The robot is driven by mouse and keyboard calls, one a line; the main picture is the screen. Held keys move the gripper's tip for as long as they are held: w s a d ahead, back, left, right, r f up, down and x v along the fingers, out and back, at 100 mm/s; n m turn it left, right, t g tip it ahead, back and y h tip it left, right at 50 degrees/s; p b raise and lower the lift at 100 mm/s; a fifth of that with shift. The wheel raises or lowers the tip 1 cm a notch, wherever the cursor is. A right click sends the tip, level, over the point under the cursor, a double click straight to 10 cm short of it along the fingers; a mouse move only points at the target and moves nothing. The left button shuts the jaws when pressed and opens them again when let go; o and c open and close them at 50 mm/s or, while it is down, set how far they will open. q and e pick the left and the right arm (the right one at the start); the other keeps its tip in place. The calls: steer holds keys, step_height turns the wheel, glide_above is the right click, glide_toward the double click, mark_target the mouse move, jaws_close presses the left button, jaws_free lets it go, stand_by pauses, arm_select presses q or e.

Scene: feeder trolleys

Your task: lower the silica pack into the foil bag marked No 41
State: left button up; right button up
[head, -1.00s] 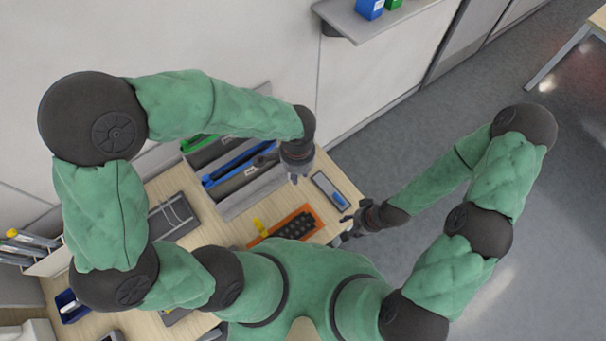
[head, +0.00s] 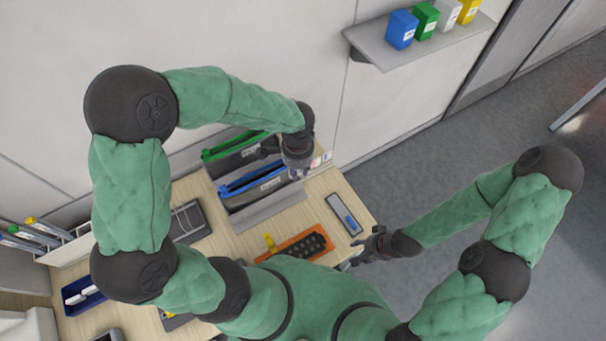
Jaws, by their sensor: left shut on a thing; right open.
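My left gripper (head: 300,176) points down at the right end of the grey holder with the foil bags. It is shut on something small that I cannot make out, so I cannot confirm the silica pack. One grey bag with a green rim (head: 236,146) stands at the back, and one with a blue rim (head: 254,180) stands in front of it. Both have pale labels too small to read, so I cannot tell which is No 41. My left gripper hides part of their right ends. My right gripper (head: 372,246) is open and empty by the table's right edge.
An orange tray with dark round pockets (head: 318,243) and a grey tray with a blue item (head: 344,214) lie on the wooden table (head: 290,222). A blue bin (head: 80,298) with white items is at left. A wall shelf (head: 385,54) holds several coloured boxes.

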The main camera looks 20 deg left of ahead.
arm_select(q)
steer(key=shift+w+a+f+p, duration=0.2)
steer(key=shift+w+a, duration=1.1)
steer(key=shift+a, duration=0.2)
steer(key=shift+w+a+f+p, duration=0.15)
steer(key=shift+w+a+f, duration=0.05)
steer(key=shift+w+a, duration=1.2)
steer(key=shift+a+f, duration=0.25)
steer(key=shift+f+b, duration=0.6)
steer(key=shift+f, duration=0.05)
steer(key=shift+f, duration=0.1)
